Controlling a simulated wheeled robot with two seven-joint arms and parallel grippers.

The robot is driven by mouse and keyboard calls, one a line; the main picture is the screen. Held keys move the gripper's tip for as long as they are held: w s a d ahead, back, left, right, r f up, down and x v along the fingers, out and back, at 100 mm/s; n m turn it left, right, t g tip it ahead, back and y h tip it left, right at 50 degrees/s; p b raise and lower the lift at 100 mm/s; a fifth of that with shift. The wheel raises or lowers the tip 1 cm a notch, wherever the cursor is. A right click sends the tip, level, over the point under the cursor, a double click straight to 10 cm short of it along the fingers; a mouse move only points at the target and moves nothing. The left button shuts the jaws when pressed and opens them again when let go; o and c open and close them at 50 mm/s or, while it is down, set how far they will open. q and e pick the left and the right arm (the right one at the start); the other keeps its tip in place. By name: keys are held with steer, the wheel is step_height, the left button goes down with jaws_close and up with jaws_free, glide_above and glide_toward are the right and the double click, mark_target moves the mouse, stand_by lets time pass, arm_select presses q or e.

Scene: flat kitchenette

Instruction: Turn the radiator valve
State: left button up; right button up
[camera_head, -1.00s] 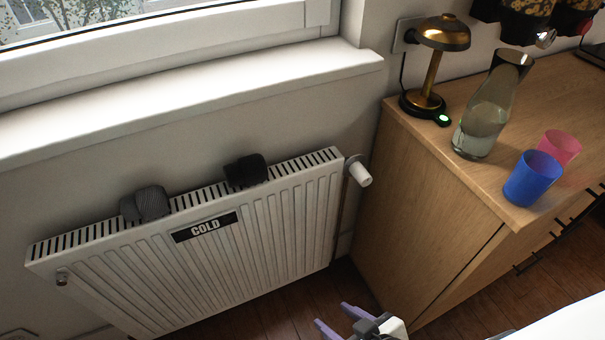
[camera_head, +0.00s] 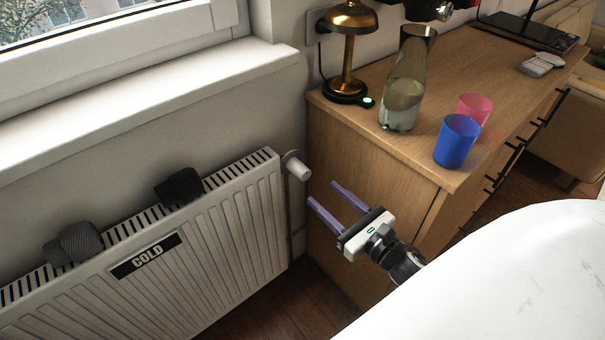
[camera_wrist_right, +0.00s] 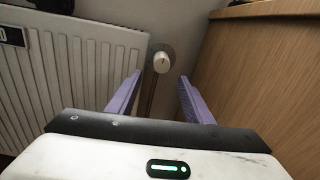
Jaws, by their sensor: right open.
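The white radiator valve (camera_head: 298,169) sticks out at the upper right end of the white radiator (camera_head: 215,235), which bears a black COLD sign (camera_head: 146,255). In the right wrist view the valve knob (camera_wrist_right: 161,62) shows ahead, between the two purple fingers. My right gripper (camera_head: 322,193) is open and empty, its fingers pointing toward the valve from the right, apart from it. The right gripper (camera_wrist_right: 159,88) also shows in its own wrist view. My left gripper is not in view.
A wooden cabinet (camera_head: 350,150) stands close to the right of the valve. On it are a brass lamp (camera_head: 348,50), a glass carafe (camera_head: 405,85), a blue cup (camera_head: 457,142) and a pink cup (camera_head: 474,107). Two dark rolled cloths (camera_head: 178,187) lie on the radiator. A windowsill (camera_head: 150,100) runs above.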

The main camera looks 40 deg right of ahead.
mark_target(306, 177)
steer(key=shift+n, duration=0.9)
steer(key=w, duration=1)
steer(key=shift+w+a+r, duration=0.1)
steer(key=shift+w+a, duration=0.05)
steer(key=shift+w, duration=0.15)
steer(key=c, duration=1.1)
